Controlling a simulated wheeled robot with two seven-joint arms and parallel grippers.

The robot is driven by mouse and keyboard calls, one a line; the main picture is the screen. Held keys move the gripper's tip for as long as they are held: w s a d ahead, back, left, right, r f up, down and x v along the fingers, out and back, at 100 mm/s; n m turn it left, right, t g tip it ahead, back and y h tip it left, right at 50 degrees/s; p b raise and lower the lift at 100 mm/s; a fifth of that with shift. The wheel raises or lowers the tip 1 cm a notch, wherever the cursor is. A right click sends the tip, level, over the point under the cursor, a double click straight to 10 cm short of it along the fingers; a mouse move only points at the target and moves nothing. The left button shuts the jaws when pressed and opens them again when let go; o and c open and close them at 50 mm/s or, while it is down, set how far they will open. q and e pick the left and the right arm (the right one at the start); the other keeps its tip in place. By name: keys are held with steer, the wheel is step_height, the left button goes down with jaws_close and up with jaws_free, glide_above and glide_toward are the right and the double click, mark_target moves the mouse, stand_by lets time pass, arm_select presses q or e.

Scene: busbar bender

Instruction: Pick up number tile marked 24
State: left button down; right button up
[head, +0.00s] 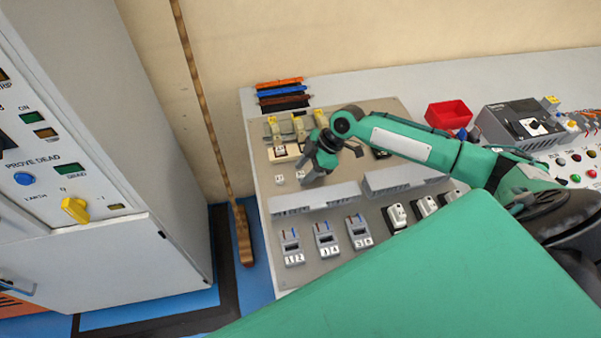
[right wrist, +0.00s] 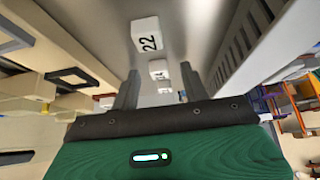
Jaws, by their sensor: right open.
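In the right wrist view, a small white tile (right wrist: 158,70), whose small mark seems to read 24, lies on the grey panel. It shows in the gap between the fingers of my right gripper (right wrist: 160,84), which is open and empty. A larger-looking white tile marked 22 (right wrist: 146,36) lies beyond it. In the head view my right gripper (head: 307,180) points down at the panel's left part. White tiles (head: 279,180) show beside it, their marks too small to read. My left gripper is not in view.
Grey slotted rails (head: 313,197) run across the panel just in front of my right gripper. Several grey terminal blocks (head: 325,240) stand nearer the front. Yellow-topped parts (head: 272,130) stand behind the gripper. A red bin (head: 449,115) is at the back right.

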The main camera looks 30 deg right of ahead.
jaws_close()
steer(key=shift+r, duration=0.1)
stand_by(0.3)
